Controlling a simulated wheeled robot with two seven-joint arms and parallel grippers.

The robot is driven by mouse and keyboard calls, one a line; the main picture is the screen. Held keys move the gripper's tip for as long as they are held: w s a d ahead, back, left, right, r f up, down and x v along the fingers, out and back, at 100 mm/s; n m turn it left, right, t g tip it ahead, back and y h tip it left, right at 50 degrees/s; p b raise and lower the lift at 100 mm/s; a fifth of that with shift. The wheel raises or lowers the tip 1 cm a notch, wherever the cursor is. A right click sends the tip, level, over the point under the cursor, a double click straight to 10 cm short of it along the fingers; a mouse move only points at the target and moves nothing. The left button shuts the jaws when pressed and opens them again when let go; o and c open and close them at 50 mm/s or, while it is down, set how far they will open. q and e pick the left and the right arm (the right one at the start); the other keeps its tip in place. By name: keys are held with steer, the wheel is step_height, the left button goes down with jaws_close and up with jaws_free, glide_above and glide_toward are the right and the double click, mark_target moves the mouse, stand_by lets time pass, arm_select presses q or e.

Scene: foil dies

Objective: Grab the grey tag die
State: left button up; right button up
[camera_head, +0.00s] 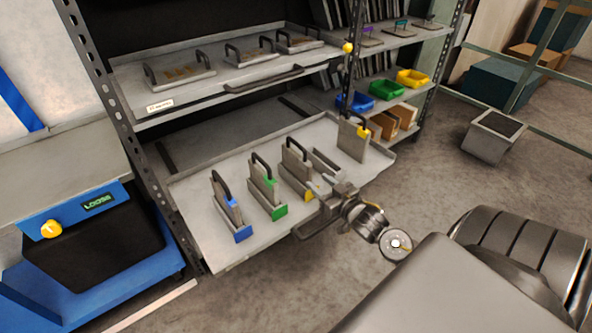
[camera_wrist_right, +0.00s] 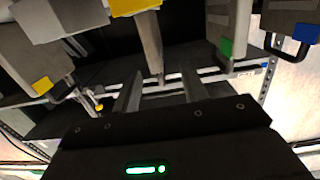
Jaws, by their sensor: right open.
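The grey tag die (camera_head: 294,164) appears to stand upright in the yellow-fronted holder (camera_head: 308,192) on the lower pull-out tray. I see no coloured tag on it; its tag is too small to make out. In the right wrist view, which is upside down, the die (camera_wrist_right: 150,45) shows nearly edge-on at the yellow holder (camera_wrist_right: 135,7). My right gripper (camera_head: 319,208) is in front of the tray's front edge near that holder. Its fingers (camera_wrist_right: 160,90) are open, with nothing between them and a gap to the die. My left gripper is not in view.
A blue tag die (camera_head: 224,203) and green tag die (camera_head: 262,185) stand left of it. The upper tray (camera_head: 215,88) overhangs behind. Small bins (camera_head: 386,90) stand beyond.

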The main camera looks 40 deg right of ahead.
mark_target(311, 167)
steer(key=shift+w+d+r+t, duration=0.4)
steer(key=shift+d+r, duration=0.15)
steer(key=shift+r, duration=0.25)
steer(key=shift+w+d+b, duration=0.1)
steer(key=shift+w+b, duration=0.25)
steer(key=shift+w, duration=2.6)
steer(key=w, duration=0.4)
steer(key=shift+w+d, duration=0.1)
steer(key=shift+w, duration=0.15)
steer(key=shift+w+r, duration=0.1)
steer(key=shift+w, duration=0.05)
jaws_close()
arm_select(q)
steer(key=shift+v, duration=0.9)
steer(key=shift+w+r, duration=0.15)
arm_select(e)
steer(key=shift+r, duration=0.15)
